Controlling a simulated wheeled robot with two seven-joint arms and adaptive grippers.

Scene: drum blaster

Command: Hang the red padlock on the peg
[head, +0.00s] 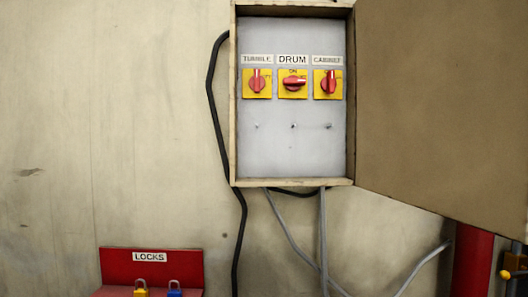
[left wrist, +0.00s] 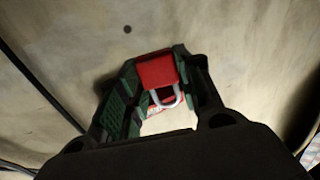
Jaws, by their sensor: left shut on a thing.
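The red padlock (left wrist: 158,71) is between the fingers of my left gripper (left wrist: 160,78) in the left wrist view. Its red body faces away from the palm and its silver shackle points toward the palm. The gripper is shut on it. In the head view three small pegs stick out of the grey panel of an open cabinet: left peg (head: 257,126), middle peg (head: 293,126) and right peg (head: 329,126). All three look bare. Neither gripper shows in the head view, and my right gripper is in no view.
Above the pegs are three red-and-yellow switches, labelled drum (head: 293,84) in the middle. The cabinet door (head: 440,110) stands open to the right. Below left, a red locks box (head: 185,265) holds a yellow padlock (head: 141,291) and a blue padlock (head: 174,292). Cables hang below the cabinet.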

